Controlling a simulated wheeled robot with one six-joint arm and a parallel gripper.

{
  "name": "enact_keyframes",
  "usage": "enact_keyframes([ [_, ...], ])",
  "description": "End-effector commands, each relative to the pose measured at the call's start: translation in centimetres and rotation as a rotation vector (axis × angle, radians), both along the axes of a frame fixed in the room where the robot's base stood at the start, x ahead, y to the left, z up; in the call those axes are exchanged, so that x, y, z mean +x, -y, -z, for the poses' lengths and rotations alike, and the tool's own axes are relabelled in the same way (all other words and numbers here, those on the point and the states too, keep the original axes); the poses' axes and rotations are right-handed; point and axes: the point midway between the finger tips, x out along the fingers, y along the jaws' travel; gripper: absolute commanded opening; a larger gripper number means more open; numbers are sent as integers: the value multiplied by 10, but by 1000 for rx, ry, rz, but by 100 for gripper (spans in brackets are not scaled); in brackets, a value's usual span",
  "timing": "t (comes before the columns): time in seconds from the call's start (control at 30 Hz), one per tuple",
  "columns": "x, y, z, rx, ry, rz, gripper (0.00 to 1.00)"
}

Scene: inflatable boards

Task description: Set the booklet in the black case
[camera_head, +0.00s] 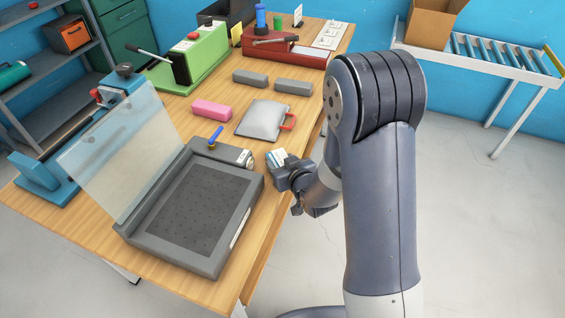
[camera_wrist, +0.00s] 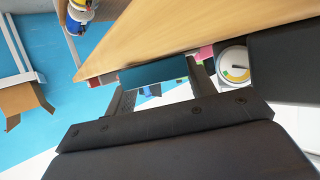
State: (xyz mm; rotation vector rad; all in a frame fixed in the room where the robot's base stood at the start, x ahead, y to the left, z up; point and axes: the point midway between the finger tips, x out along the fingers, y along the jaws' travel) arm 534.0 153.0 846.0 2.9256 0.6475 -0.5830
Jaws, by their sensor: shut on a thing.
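My gripper (camera_head: 281,165) is shut on a small booklet (camera_head: 276,156), which shows white and blue at the right edge of the wooden table. In the wrist view the booklet (camera_wrist: 153,73) is a teal strip between the two fingers of my gripper (camera_wrist: 156,82). A black open-topped case (camera_head: 240,12) stands at the far back of the table, partly cut by the top edge; its inside cannot be made out. My gripper is far from it, at the near right.
A dark grey machine (camera_head: 230,225) with a raised clear lid (camera_head: 120,150) stands beside my gripper. A silver pouch with a red handle (camera_head: 262,118), a pink block (camera_head: 211,110), grey blocks (camera_head: 293,87), a green press (camera_head: 195,55) and a red machine (camera_head: 285,48) occupy the table.

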Motion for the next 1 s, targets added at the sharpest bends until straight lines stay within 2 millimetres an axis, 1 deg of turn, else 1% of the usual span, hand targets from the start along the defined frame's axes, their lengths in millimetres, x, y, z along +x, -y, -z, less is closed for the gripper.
enact_keyframes([
  [0.13,0,0,4,0,1,0,30],
  [0.17,0,0,3,0,0,0,55],
  [0.4,0,0,2,0,0,0,74],
  [0.63,0,0,2,0,0,0,74],
  [0.77,0,0,-2,0,-1,0,74],
  [0.87,-10,5,-5,0,0,0,74],
  [1.0,-31,15,-15,1,2,2,74],
])
